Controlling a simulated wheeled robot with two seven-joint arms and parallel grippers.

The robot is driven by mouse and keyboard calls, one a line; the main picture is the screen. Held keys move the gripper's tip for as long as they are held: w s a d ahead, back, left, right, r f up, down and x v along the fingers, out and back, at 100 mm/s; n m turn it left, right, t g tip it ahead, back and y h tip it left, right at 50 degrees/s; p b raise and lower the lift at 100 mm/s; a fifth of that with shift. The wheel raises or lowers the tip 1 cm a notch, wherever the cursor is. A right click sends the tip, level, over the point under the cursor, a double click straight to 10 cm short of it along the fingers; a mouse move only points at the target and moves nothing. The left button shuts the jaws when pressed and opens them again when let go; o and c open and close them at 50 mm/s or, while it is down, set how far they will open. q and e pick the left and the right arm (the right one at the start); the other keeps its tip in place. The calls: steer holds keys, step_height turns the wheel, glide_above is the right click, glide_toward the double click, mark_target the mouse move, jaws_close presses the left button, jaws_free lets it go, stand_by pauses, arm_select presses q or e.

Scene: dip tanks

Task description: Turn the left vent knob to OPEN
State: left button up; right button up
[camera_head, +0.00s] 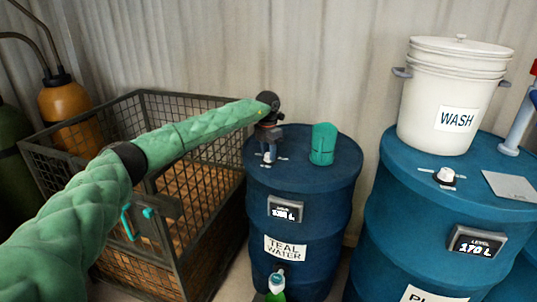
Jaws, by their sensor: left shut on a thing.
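The left drum (312,188) is blue and labelled TEAL WATER. My left arm reaches in from the left, and its gripper (268,152) points down over the left part of the drum's lid. The gripper is shut on the left vent knob there, which is mostly hidden by the fingers. Small pale marks show on the lid on both sides of the fingers; their words are too small to read, so I cannot tell the knob's setting. My right gripper is not in view.
A teal cup (323,144) stands on the same lid, right of my gripper. A right-hand blue drum (405,215) carries a white WASH bucket (454,95) and a white knob (446,176). A wire-mesh crate (215,237) stands left, below my arm, with an orange cylinder (66,105) behind.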

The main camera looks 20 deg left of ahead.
mark_target(268, 154)
arm_select(q)
steer(key=shift+r, duration=0.1)
steer(key=o, duration=1)
step_height(268, 154, up, 6)
steer(key=shift+w+a+f+b, duration=0.1)
steer(key=shift+a+b, duration=0.05)
steer(key=shift+b, duration=0.5)
steer(key=shift+r, duration=0.95)
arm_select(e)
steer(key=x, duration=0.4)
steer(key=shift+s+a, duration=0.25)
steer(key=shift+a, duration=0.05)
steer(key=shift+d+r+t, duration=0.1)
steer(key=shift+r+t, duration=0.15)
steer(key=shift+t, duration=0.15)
